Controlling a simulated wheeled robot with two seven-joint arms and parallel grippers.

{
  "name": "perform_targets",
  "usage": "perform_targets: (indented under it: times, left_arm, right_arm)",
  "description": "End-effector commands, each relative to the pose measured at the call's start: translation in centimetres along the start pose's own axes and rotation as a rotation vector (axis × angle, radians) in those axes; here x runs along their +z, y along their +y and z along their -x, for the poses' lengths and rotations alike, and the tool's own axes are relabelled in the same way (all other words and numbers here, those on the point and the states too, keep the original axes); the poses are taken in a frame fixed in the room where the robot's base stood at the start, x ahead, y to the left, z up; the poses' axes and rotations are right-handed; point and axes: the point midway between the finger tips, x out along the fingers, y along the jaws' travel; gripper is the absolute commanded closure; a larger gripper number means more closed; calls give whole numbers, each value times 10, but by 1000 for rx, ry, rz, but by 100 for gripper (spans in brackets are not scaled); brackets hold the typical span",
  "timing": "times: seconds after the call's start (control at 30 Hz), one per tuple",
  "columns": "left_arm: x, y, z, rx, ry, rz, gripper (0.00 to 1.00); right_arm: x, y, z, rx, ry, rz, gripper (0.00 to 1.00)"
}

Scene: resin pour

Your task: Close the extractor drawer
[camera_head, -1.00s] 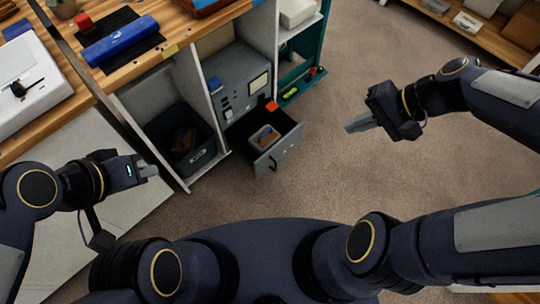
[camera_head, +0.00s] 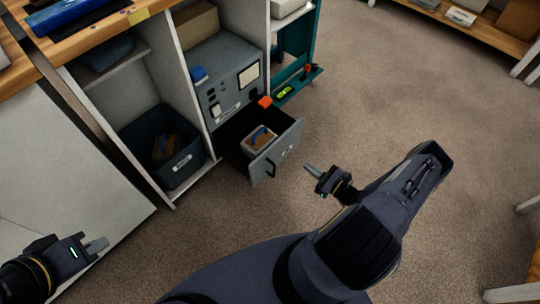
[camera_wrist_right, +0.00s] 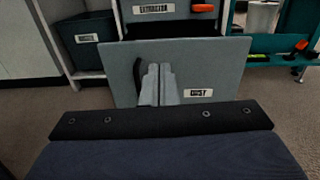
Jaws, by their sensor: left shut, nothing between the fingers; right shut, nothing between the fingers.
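The extractor (camera_head: 228,82) is a grey cabinet in the shelf unit, with its drawer (camera_head: 285,146) pulled open toward me. In the right wrist view the drawer front (camera_wrist_right: 215,62) fills the middle, with a dark handle at left and a label reading DUST. My right gripper (camera_head: 309,169) is shut and empty, just right of the drawer front; its closed fingers (camera_wrist_right: 158,84) overlap the front in the wrist view, and contact cannot be told. My left gripper (camera_head: 104,243) is shut and empty at lower left, far from the drawer.
A dark bin (camera_head: 180,160) stands in the compartment left of the extractor. A teal rack (camera_head: 303,75) stands to the right. An orange piece (camera_head: 265,102) is at the drawer's back right corner. The carpet (camera_head: 400,100) to the right is clear.

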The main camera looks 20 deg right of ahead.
Motion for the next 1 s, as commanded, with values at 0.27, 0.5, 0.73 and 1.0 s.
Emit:
perform_targets:
  times: [0.27,0.5,0.73,1.0]
  left_arm:
    - [3,-3,-6,0,1,0,100]
    - [7,-7,-15,0,0,0,100]
    - [12,-11,-24,0,0,0,100]
    - [14,-13,-28,0,0,0,100]
  right_arm:
    - [-15,1,-15,-39,-2,-24,100]
    - [-16,0,-66,-35,-4,-24,100]
    - [-16,-2,-110,-36,-3,-23,100]
    - [-14,-3,-134,-37,-2,-23,100]
